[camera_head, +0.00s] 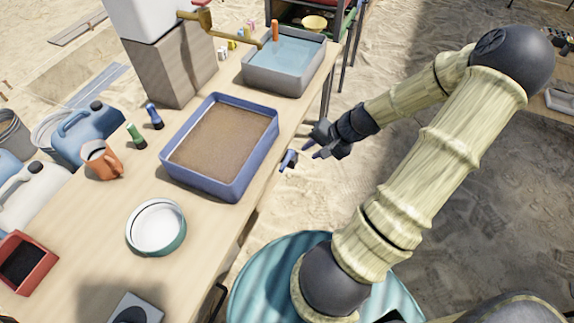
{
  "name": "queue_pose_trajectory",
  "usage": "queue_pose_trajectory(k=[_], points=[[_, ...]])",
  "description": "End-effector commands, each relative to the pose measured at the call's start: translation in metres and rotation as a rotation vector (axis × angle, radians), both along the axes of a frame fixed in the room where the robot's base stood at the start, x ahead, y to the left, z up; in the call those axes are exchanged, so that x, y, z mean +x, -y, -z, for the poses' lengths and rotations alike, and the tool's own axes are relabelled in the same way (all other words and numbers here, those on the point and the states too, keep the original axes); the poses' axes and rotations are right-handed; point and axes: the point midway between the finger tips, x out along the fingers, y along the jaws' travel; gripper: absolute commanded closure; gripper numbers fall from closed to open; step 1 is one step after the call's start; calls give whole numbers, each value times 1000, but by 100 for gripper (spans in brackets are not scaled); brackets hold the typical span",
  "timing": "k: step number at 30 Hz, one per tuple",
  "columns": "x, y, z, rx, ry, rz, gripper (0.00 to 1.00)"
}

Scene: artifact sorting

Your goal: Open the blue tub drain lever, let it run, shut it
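The blue tub (224,195) stands on the wooden table, full to near the rim with a brown, grainy-looking content (220,140). Its small blue-grey drain lever (288,160) sticks out past the table's right edge, beside the tub's right wall. I cannot tell the lever's exact setting. My gripper (312,149) is just right of the lever, pointing left toward it. Its two dark fingers look spread, with a gap between the tips and nothing between them. The tips appear close to the lever but apart from it.
A grey tub of water (262,79) stands behind, under a brass spout (222,32). An orange mug (101,160), green and blue bottles, and a round white dish (156,228) are left and front. Sand lies open right of the table (215,255).

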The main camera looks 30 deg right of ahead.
Motion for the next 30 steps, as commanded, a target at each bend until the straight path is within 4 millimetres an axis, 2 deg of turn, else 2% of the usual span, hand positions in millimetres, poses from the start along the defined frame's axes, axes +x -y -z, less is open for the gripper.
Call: queue_pose_trajectory(k=[3,21,25,30], points=[[10,-9,21,5,-1,-3,75],[55,-44,107,4,-2,-1,75],[61,-48,118,2,-2,1,75],[64,-50,122,0,-1,1,75]])
